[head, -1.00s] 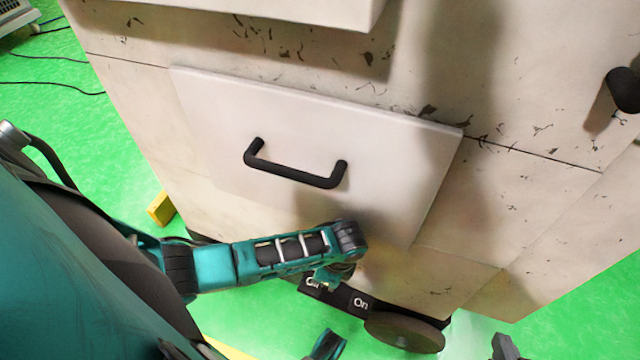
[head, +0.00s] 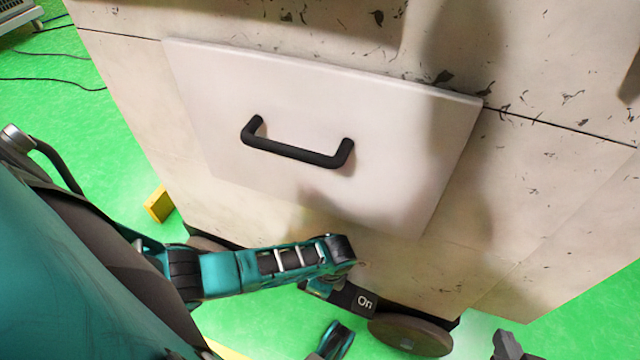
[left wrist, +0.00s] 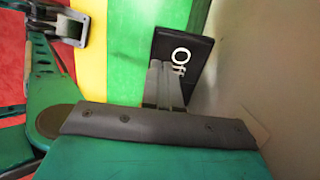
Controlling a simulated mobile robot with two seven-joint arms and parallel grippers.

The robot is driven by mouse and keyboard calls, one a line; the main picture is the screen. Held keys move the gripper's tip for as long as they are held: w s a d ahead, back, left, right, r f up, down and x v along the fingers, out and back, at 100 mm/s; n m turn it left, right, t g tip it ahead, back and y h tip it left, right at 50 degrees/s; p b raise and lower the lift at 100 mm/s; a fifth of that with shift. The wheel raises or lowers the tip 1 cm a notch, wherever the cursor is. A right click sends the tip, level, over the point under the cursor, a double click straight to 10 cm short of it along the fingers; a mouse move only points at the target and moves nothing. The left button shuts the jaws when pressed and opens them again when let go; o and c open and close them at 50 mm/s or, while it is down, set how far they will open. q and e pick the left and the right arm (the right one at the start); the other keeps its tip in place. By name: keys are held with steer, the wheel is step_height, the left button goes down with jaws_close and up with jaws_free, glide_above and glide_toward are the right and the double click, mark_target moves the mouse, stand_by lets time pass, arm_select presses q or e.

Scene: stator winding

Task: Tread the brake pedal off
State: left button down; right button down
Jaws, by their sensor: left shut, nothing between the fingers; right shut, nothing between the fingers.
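The black brake pedal (head: 363,302) sits low at the foot of the pale cabinet, and its "On" end shows in the head view. The "Off" end is hidden behind my left wrist there, but the black "Off" plate (left wrist: 180,52) shows in the left wrist view. My left gripper (left wrist: 163,68) is shut and empty, its grey fingers overlapping the lower edge of the "Off" plate. I cannot tell whether they touch it. My right gripper (head: 506,346) is shut and empty at the bottom edge of the head view, right of the pedal.
The cabinet drawer (head: 300,190) with a black handle (head: 295,153) is above my left arm. A dark round wheel (head: 410,335) is right of the pedal. A yellow block (head: 159,204) lies on the green floor at left. Thin cables lie farther back.

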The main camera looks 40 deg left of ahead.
arm_select(q)
steer(key=shift+a, duration=0.1)
stand_by(0.3)
steer(key=shift+s+a+f+h+p, duration=0.15)
steer(key=shift+a+f+h+p, duration=0.15)
steer(key=shift+h+p, duration=0.35)
steer(key=shift+a+f+t+h, duration=0.3)
steer(key=shift+a+f+h, duration=0.1)
steer(key=shift+f+h, duration=0.2)
steer(key=shift+a+f, duration=0.15)
steer(key=shift+f, duration=0.35)
steer(key=shift+s, duration=0.1)
